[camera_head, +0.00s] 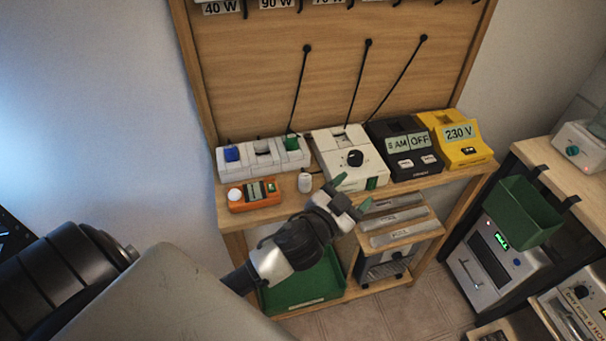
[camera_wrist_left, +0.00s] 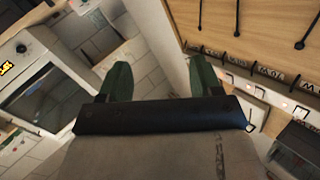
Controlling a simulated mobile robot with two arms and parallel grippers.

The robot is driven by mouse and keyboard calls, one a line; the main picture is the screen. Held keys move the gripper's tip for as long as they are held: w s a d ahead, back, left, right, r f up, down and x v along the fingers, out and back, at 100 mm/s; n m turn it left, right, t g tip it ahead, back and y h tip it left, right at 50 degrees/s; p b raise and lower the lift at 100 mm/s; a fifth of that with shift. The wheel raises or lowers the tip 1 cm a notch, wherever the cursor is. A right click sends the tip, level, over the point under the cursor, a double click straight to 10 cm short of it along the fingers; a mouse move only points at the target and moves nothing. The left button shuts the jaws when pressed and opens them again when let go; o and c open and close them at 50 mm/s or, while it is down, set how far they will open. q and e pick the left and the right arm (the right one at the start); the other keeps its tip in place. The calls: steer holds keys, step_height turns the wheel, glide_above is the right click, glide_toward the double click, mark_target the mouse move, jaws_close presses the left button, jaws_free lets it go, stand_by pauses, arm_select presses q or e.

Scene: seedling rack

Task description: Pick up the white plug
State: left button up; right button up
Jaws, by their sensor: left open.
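The white plug (camera_head: 305,182) stands on the front part of the wooden shelf in the head view, just right of an orange device. It looks small and upright, with a dark lead by it. My left gripper (camera_head: 352,194) is open and empty, with green fingertips, in front of and to the right of the plug, apart from it. In the left wrist view my left gripper (camera_wrist_left: 161,80) shows its two green fingers spread wide with nothing between them. I cannot make out the plug in that view. My right gripper is not in view.
On the shelf stand a white socket strip (camera_head: 263,152), an orange meter (camera_head: 254,194), a white dial box (camera_head: 350,158), a black timer (camera_head: 402,148) and a yellow 230 V box (camera_head: 458,140). Black leads hang behind them. A green tray (camera_head: 329,284) sits below.

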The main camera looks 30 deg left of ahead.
arm_select(q)
steer(key=d+r+m+h, duration=0.8)
steer(key=r+m+h, duration=0.2)
steer(key=r+h, duration=0.1)
steer(key=m+g+y+p, duration=0.2)
steer(key=m+g+y, duration=0.6)
steer(key=g+y, duration=0.7)
glide_above(305, 176)
step_height(305, 176, down, 12)
steer(key=shift+s+d+r+g+h, duration=0.1)
steer(key=shift+r+g+h, duration=0.05)
steer(key=shift+g+h, duration=0.4)
steer(key=shift+d+r+g+h, duration=0.1)
steer(key=shift+g+h, duration=0.25)
steer(key=shift+g, duration=0.3)
steer(key=f+p, duration=0.1)
steer(key=f, duration=0.1)
steer(key=f+p, duration=0.1)
steer(key=f, duration=0.2)
steer(key=shift+a+f, duration=0.2)
steer(key=shift+f, duration=0.35)
steer(key=shift+c, duration=0.7)
steer(key=c, duration=0.9)
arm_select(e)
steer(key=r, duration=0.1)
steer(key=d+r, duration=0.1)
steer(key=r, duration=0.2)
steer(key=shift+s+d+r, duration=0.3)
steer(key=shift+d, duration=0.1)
